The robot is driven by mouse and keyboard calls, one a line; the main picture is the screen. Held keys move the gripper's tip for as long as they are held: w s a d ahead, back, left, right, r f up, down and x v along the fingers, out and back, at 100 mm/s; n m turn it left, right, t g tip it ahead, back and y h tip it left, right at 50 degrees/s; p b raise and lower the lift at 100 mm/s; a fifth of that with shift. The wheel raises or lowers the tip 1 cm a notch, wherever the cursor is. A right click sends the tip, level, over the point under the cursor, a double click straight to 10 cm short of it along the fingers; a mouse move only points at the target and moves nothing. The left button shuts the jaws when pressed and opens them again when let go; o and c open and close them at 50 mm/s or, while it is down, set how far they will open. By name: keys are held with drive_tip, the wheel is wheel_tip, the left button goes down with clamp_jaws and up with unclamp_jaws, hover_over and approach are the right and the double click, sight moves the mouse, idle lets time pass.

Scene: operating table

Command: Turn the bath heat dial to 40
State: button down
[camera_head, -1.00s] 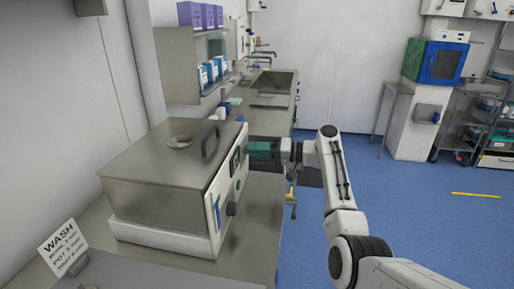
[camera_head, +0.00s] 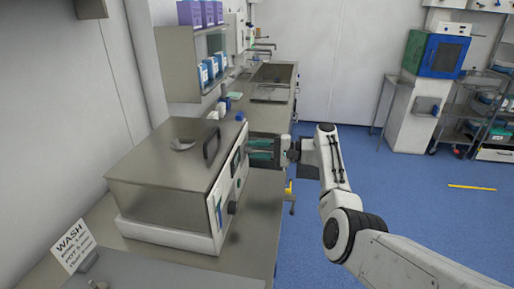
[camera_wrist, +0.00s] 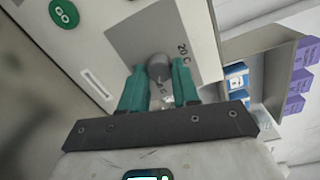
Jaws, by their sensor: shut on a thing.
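The bath (camera_head: 165,185) is a steel-lidded box with a white front on the counter at left. My gripper (camera_head: 252,150) reaches its front panel from the right. In the wrist view, the teal fingers of my gripper (camera_wrist: 160,84) stand on both sides of a round grey dial (camera_wrist: 158,64) and are shut on it. The dial sits on a grey plate (camera_wrist: 140,38) marked "20 C" beside it. The dial's pointer and the other marks are hidden or too small to read, so its setting cannot be told. In the head view the fingers hide the dial.
A dark knob (camera_head: 232,208) is lower on the bath's front. A green round button (camera_wrist: 63,13) shows in the wrist view. A "WASH" sign (camera_head: 72,245) stands at front left. A shelf (camera_head: 205,60) holds boxes behind the bath. Blue floor (camera_head: 410,205) is open at right.

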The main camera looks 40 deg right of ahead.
drive_tip(key=shift+d+m, duration=0.1)
drive_tip(key=shift+m, duration=0.3)
drive_tip(key=c, duration=0.8)
unclamp_jaws()
drive_tip(key=b+v, duration=0.1)
drive_tip(key=v, duration=0.9)
drive_tip(key=shift+s+d, duration=0.25)
